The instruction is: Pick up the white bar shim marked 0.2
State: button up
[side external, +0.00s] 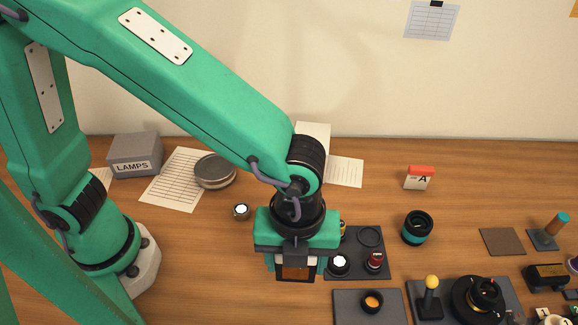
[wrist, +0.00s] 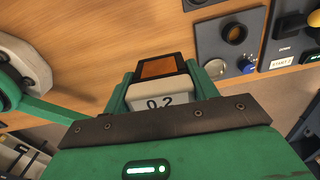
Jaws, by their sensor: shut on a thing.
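The white bar shim (wrist: 158,98), marked 0.2, is between the two green fingers of my gripper (wrist: 158,86) in the wrist view. My gripper is shut on it, and the black marking faces the camera. Just beyond the shim is a dark-edged piece with an orange-brown middle (wrist: 158,67); I cannot tell whether it touches the shim. In the side external view my gripper (side external: 296,267) points down left of the dark parts tray, and a pale strip and the same brown piece (side external: 297,273) show between the fingers.
The dark parts tray (side external: 352,273) lies to the right, with a second dark tray (side external: 345,310) in front. A lens (side external: 417,228), a joystick (side external: 431,300) and a brown mat (side external: 502,241) stand further right. A grey LAMPS box (side external: 135,155) and a round tin (side external: 214,171) are back left.

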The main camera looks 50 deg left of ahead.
jog(key=shift+r, duration=0.55)
